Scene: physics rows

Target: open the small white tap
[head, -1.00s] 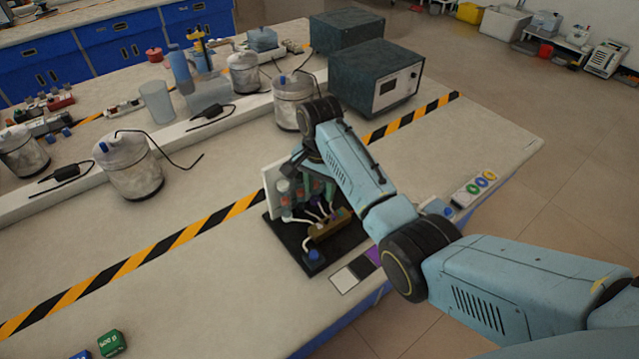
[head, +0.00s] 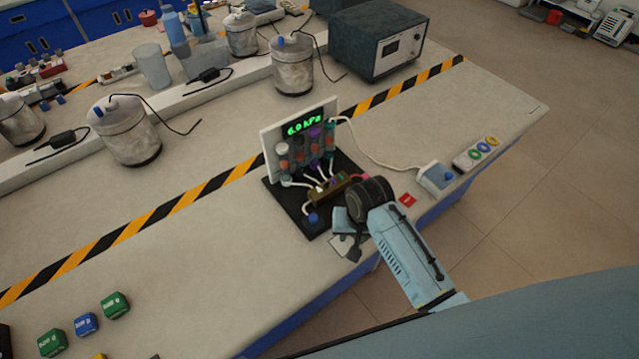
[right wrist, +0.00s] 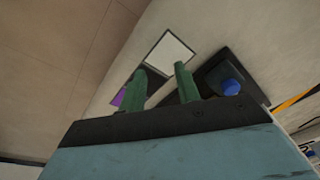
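A pump-like apparatus on a black base (head: 290,208) stands near the bench's front edge, with a white upright panel (head: 270,160), coloured tubes and a green display (head: 305,124) that seems to read 6.0 kPa. A brown block (head: 333,189) with small coloured fittings lies in front of the tubes. I cannot single out the small white tap; my right arm hides part of the block's right end. My right gripper (head: 343,220) is at the base's front edge, above a white card (head: 337,244). In the right wrist view its green fingers (right wrist: 160,80) are apart with nothing between them. My left gripper is not in view.
A blue knob (head: 313,218) sits on the base's front corner, also in the right wrist view (right wrist: 230,87). A white cable runs to a socket box (head: 437,177). A grey instrument box (head: 380,40) stands behind.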

